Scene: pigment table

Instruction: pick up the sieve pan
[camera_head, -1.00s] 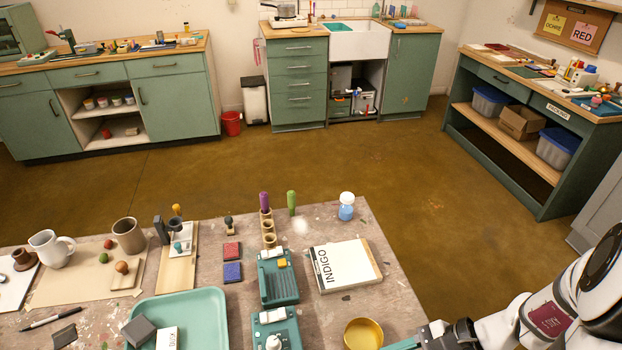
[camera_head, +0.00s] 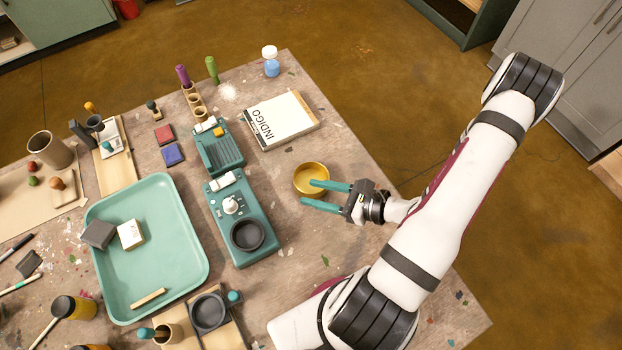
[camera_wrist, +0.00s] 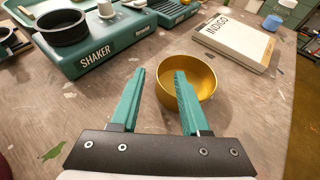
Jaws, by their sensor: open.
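The sieve pan, which I take to be the round gold pan (camera_head: 311,176), stands upright on the table, right of the teal shaker (camera_head: 247,218). Its open top faces up and it looks empty. It also shows in the wrist view (camera_wrist: 190,86), just beyond my fingers. In the wrist view (camera_wrist: 160,72), the right finger covers part of the pan. I cannot tell whether they touch.
The shaker carries a dark round pan (camera_head: 247,235). A white INDIGO block (camera_head: 278,118) lies behind the gold pan. A teal tray (camera_head: 165,280) stands left of the shaker. The table right of the pan is mostly clear.

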